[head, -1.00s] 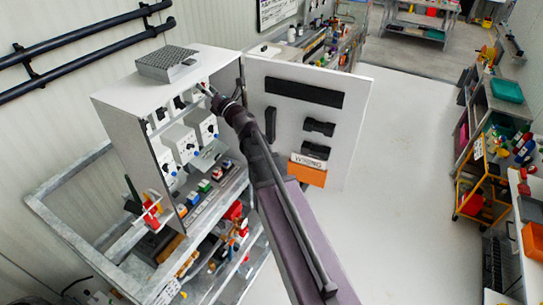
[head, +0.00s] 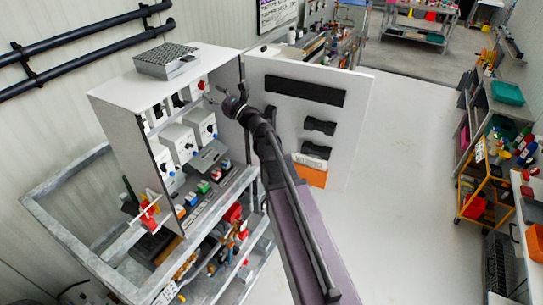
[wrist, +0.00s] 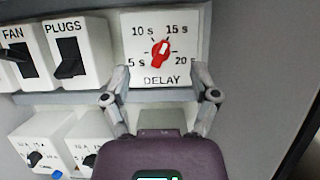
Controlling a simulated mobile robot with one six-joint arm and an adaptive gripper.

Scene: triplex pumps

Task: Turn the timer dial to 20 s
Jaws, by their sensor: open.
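The timer dial is a red knob (wrist: 161,53) on a white DELAY plate (wrist: 142,76) marked 5 s, 10 s, 15 s and 20 s. Its white mark points up and slightly right, towards the 15 s side; the exact setting is hard to read. In the head view the dial (head: 201,86) is a small red spot at the upper right inside the cabinet. My gripper (wrist: 160,92) is open and empty, its fingers spread either side below the knob, apart from it. In the head view my gripper (head: 219,95) is just right of the dial.
FAN (wrist: 18,60) and PLUGS (wrist: 68,58) switches sit left of the dial. More white dial boxes (wrist: 42,145) are below. The open cabinet door (head: 340,130) stands right of my arm. The floor to its right is clear.

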